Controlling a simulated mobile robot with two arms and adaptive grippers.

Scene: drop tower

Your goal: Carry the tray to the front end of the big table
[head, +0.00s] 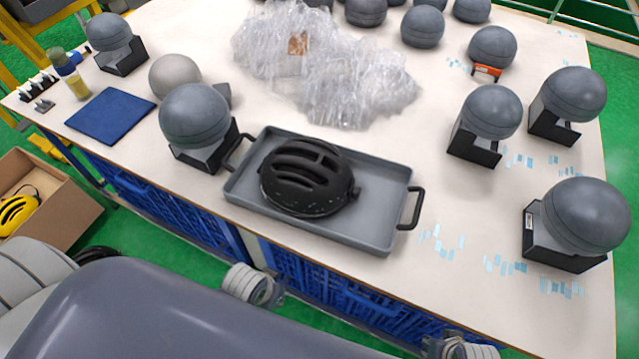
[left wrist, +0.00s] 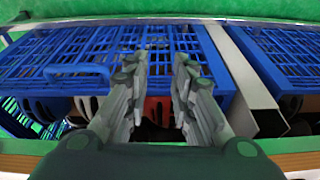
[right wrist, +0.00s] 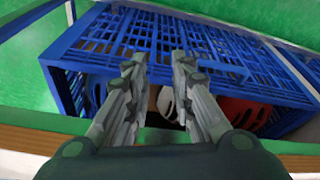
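The grey tray (head: 378,218) lies flat on the big table (head: 440,285) close to its near edge in the head view. It has a black handle at each end, and a black helmet (head: 305,178) sits in it. My left gripper (head: 268,292) is below the table edge, nearer to me than the tray; its fingers are mostly hidden in the head view. The left wrist view shows it open and empty (left wrist: 158,85). The right wrist view shows my right gripper (right wrist: 159,70) open and empty. Neither gripper touches the tray.
Grey balls on black stands, one (head: 195,120) close by the tray's left handle, are spread over the table. Clear plastic wrap (head: 340,75) lies behind the tray. A blue mat (head: 110,116) lies left. Blue crates (head: 285,265) are under the table. A cardboard box (head: 75,215) stands left.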

